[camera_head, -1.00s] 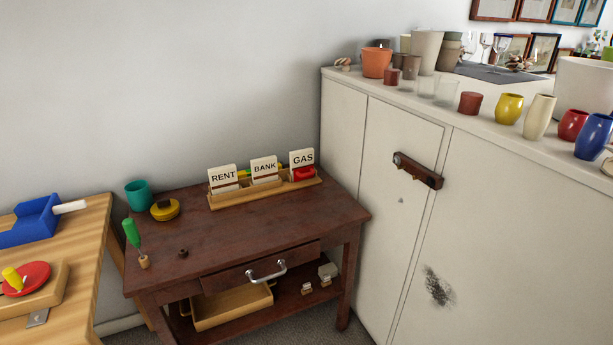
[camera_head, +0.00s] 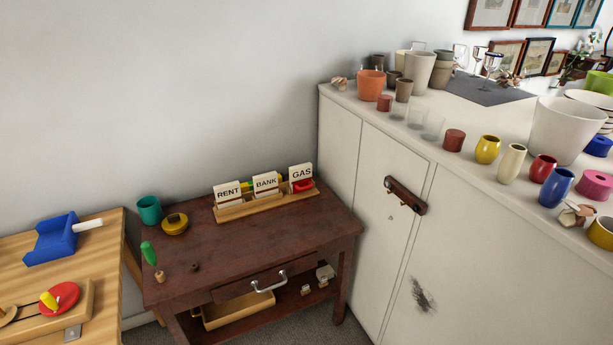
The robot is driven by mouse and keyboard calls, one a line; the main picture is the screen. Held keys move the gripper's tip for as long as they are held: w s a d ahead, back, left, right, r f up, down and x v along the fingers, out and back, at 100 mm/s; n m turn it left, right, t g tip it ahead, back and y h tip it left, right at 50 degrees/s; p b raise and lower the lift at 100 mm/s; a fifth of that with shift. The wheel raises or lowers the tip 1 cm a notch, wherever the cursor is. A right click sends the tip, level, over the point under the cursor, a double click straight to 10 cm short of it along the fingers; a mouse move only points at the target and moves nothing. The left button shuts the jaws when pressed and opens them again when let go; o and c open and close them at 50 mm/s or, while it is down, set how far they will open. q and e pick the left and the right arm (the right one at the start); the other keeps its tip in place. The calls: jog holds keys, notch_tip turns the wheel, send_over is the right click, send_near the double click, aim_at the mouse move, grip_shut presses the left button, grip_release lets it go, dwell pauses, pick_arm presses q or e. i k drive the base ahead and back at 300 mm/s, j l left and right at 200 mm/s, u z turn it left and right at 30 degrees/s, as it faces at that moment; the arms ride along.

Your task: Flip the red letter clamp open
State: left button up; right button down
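The red clamp (camera_head: 303,186) is a small red piece at the right end of the wooden letter rack (camera_head: 246,206), in front of the card marked GAS (camera_head: 301,172). It is too small here to tell how its lever stands. The rack stands on the back of the dark wooden desk (camera_head: 240,242). Cards marked BANK (camera_head: 265,182) and RENT (camera_head: 227,190) stand to its left, with a bit of yellow and green behind them. Neither of my grippers is in view.
A teal cup (camera_head: 149,210), a yellow-and-dark round object (camera_head: 174,224) and a green-handled tool (camera_head: 149,254) stand on the desk's left. A tall white cabinet (camera_head: 341,130) rises close on the right, crowded with pots. A light wooden table (camera_head: 95,248) is at left. The desk's middle is clear.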

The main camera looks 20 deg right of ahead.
aim_at(299, 186)
jog(key=i+l+u, duration=0.1)
jog(key=i+l, duration=0.15)
jog(key=l, duration=0.15)
jog(key=i+l+u, duration=0.1)
jog(key=i+l, duration=0.4)
jog(key=l, duration=0.3)
jog(key=i+u, duration=0.05)
